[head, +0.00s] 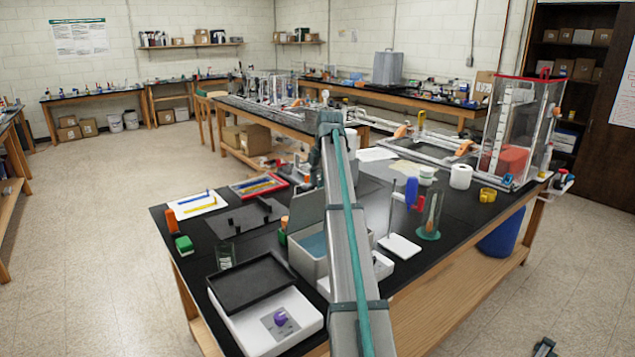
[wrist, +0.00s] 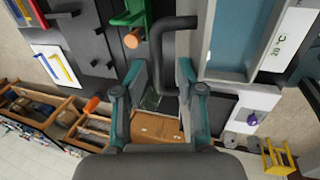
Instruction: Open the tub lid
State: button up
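The grey tub (head: 303,262) stands on the black bench, partly behind my arm. Its blue inside shows in the head view, and in the wrist view the tub (wrist: 228,75) is at the upper right with a "20 °C" label. A grey panel, apparently the lid (head: 306,207), stands raised at the tub's far side. In the wrist view a black bent handle (wrist: 160,45), seemingly the lid's, reaches between the fingers of my gripper (wrist: 160,72). The fingers are apart, with gaps visible beside the handle; I see no clear contact. My arm hides the gripper in the head view.
A green holder (wrist: 130,12) with an orange-ended item is close to the handle. A white-based stand (head: 400,246) is right of the tub.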

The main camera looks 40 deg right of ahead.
jog(key=shift+r, duration=0.15)
jog(key=v, duration=1.1)
jog(key=shift+r, duration=0.3)
jog(key=shift+s, duration=0.15)
